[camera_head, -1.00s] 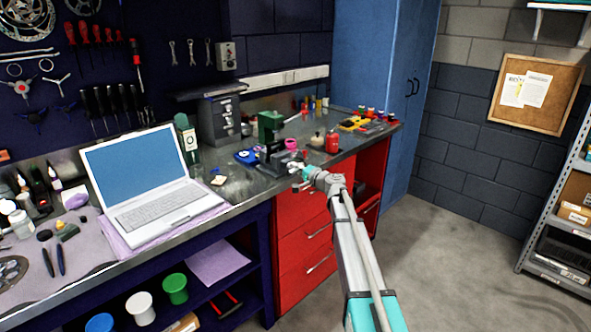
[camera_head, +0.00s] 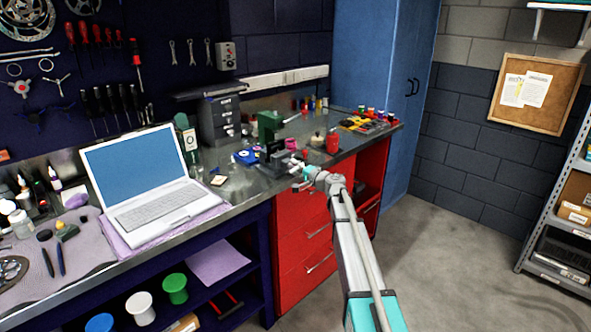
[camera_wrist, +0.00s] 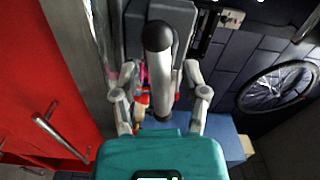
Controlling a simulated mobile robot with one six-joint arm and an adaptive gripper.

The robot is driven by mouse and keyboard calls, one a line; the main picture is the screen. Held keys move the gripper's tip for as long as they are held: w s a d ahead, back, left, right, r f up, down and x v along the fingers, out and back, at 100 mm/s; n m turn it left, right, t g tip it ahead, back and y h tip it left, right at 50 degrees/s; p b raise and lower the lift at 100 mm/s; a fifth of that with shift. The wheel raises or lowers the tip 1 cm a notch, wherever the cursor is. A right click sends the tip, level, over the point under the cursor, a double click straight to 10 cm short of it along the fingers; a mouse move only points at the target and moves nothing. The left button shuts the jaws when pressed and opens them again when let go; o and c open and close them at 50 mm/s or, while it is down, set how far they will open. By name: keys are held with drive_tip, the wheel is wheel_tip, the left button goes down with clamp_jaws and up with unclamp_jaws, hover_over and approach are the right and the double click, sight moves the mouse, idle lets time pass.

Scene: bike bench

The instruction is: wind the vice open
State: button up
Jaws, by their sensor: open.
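The vice (camera_head: 276,158) is a dark grey body at the front edge of the bench, left of my gripper (camera_head: 300,176). In the wrist view the grey vice body (camera_wrist: 160,14) is at the top. A pale bar with a dark, rounded end (camera_wrist: 158,38), seemingly the vice handle, stands between the fingers of my gripper (camera_wrist: 160,82). The fingers are apart, one on each side of the bar, with gaps showing. I cannot tell whether either finger touches it. The vice jaws are too small to read in the head view.
A red can (camera_head: 333,144) and a green tool (camera_head: 270,124) stand behind the vice. A laptop (camera_head: 155,190) is to the left on the bench. Red drawers (camera_head: 303,240) with bar handles are below. The floor (camera_head: 450,270) to the right is clear.

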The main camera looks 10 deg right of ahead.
drive_tip(key=shift+s+d, duration=0.1)
drive_tip(key=v, duration=1.1)
drive_tip(key=shift+s+d, duration=0.2)
drive_tip(key=shift+s, duration=0.1)
drive_tip(key=shift+a, duration=0.1)
drive_tip(key=shift+c, duration=0.2)
drive_tip(key=s+a+m+t+h, duration=0.3)
drive_tip(key=a+m+h, duration=0.5)
drive_tip(key=h, duration=0.5)
drive_tip(key=shift+s+a+h+p, duration=0.3)
drive_tip(key=shift+s+a, duration=0.25)
drive_tip(key=shift+s, duration=0.1)
drive_tip(key=shift+w+r, duration=0.1)
drive_tip(key=shift+w, duration=0.1)
drive_tip(key=w, duration=0.4)
drive_tip(key=w+d, duration=0.1)
drive_tip(key=w, duration=0.4)
drive_tip(key=w+d, duration=0.1)
drive_tip(key=w, duration=0.3)
drive_tip(key=shift+w+d, duration=0.15)
drive_tip(key=shift+d, duration=0.1)
